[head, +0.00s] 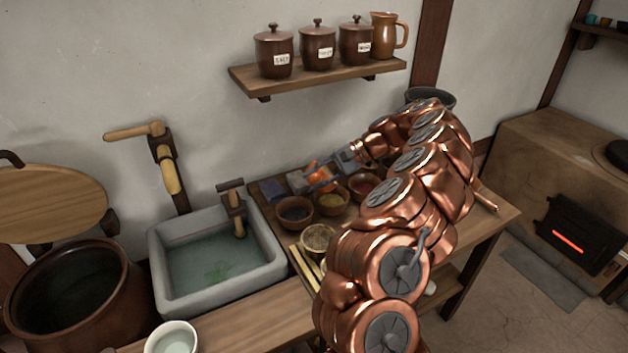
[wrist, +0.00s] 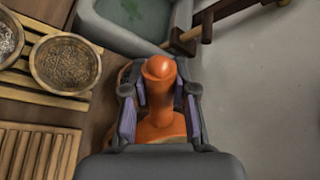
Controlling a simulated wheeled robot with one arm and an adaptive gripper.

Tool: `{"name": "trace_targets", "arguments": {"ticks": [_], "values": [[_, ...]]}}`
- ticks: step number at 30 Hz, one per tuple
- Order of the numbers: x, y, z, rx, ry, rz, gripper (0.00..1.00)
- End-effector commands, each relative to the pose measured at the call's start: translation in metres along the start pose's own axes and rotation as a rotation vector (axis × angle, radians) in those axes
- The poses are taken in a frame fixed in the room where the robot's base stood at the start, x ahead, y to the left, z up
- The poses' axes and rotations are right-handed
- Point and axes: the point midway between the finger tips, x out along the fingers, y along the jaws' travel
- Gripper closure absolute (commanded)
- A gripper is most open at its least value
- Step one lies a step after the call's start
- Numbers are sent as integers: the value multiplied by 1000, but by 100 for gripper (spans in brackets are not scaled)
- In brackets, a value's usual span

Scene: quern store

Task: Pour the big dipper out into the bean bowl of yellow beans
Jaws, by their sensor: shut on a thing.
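My gripper (head: 322,178) is shut on the orange big dipper (head: 319,173), over the back of the worktable. In the wrist view the dipper (wrist: 158,108) stands between the two fingers (wrist: 160,105), its rounded orange end toward the sink. My gripper partly hides the dipper in the head view, and I cannot tell what is in it. The bean bowl of yellow beans (head: 332,203) is brown with yellowish contents and sits just below and right of the gripper. A dark-filled bowl (head: 294,212) is to its left and a red-filled bowl (head: 363,186) to its right.
A grain-filled bowl (head: 318,239) stands nearer the front; a similar bowl (wrist: 65,64) shows in the wrist view. The stone sink (head: 215,262) with its tap (head: 235,206) is left of the bowls. A wall shelf (head: 320,75) with jars hangs above. My arm covers much of the table's right.

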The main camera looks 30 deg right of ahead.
Motion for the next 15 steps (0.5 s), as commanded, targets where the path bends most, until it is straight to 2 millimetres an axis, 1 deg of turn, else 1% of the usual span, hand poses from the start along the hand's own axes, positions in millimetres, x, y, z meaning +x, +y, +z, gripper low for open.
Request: {"name": "trace_targets", "arguments": {"ticks": [15], "values": [[-8,-3,-1,12,-56,-53,100]]}}
